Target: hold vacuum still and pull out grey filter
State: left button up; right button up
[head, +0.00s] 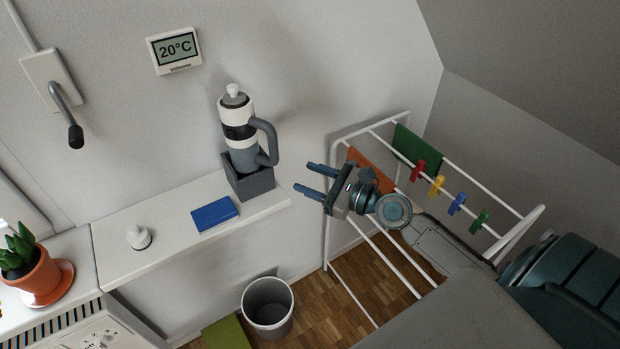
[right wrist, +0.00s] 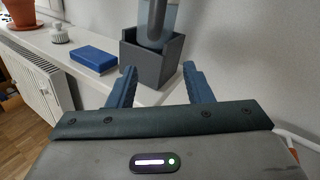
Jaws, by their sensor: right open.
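The handheld vacuum (head: 243,158) stands upright in a dark grey open-topped box (head: 250,185) at the right end of the white shelf. It has a grey handle on its right side, a white ring near its top, and a grey cap with a white knob (head: 234,92). I cannot tell for sure whether this cap is the grey filter. My right gripper (head: 305,177) is open and empty, to the right of the box and apart from it. In the right wrist view, the box (right wrist: 145,60) and the vacuum's lower body (right wrist: 156,22) show beyond the fingers. My left gripper is not in view.
On the shelf (head: 170,246) lie a blue box-shaped item (head: 214,213) and a white knobbed piece (head: 139,237). A potted plant (head: 38,272) stands at left. A white drying rack (head: 327,235) with cloths and pegs surrounds my right forearm's area. A bin (head: 268,329) stands below.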

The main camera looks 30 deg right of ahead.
aim_at(269, 159)
jog(key=shift+y, duration=0.4)
jog(key=p+x, duration=0.1)
jog(key=x, duration=0.2)
jog(key=r+p+x, duration=0.1)
jog(key=x, duration=0.2)
jog(key=p+x, duration=0.1)
jog(key=x, duration=0.3)
jog(key=shift+s+a+r, duration=0.2)
jog(key=shift+s+a, duration=0.05)
jog(key=shift+a, duration=0.05)
jog(key=shift+w+a+f, duration=0.1)
jog(key=shift+w+a, duration=0.2)
jog(key=shift+w, duration=0.1)
grip_shut()
grip_release()
